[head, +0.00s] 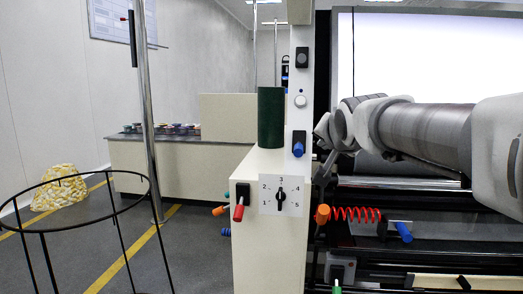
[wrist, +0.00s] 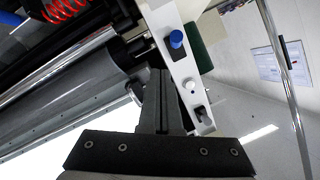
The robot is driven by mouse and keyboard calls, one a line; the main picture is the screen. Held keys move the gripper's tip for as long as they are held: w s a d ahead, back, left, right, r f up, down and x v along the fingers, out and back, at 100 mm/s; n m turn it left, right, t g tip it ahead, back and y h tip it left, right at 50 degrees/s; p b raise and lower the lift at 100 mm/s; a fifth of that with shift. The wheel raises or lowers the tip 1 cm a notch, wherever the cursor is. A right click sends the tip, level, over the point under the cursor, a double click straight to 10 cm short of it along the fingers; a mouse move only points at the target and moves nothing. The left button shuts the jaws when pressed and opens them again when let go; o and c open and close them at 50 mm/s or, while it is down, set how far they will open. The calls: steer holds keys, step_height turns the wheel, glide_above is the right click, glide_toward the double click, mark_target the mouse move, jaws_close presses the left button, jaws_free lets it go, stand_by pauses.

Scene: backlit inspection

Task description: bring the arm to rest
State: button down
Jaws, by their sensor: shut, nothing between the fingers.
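My gripper (wrist: 160,75) shows in the wrist view with its two dark fingers together and nothing between them. Its tips lie in front of the machine, beside the white control post (wrist: 172,60). In the head view my arm (head: 425,130) reaches in from the right, across the bright panel. Its end is just right of the same post (head: 301,80); the fingers are hard to make out there. The post carries a blue knob (head: 298,149) and a white knob (head: 300,101). I cannot tell whether the gripper touches anything.
A cabinet with a numbered dial (head: 281,195) and a red lever (head: 239,210) stands left of the machine. A dark green cylinder (head: 271,118) stands on it. A red coil (head: 355,214) and a blue lever (head: 402,231) are below my arm. A black ring stand (head: 45,230) is at the left.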

steer(key=s+a+f+n+g, duration=0.1)
steer(key=s+f+n+g, duration=0.3)
steer(key=s+f, duration=0.85)
steer(key=s+a+f+n+g, duration=0.1)
steer(key=s+f+n+g, duration=0.25)
steer(key=s+f, duration=0.85)
steer(key=s+r+p, duration=0.2)
steer(key=r+p, duration=0.8)
steer(key=r, duration=0.1)
steer(key=s+r+p, duration=0.2)
steer(key=r+p, duration=0.8)
steer(key=r, duration=0.1)
steer(key=shift+s+d+g+y, duration=0.15)
steer(key=shift+d+g+y, duration=0.1)
steer(key=shift+g+y, duration=0.15)
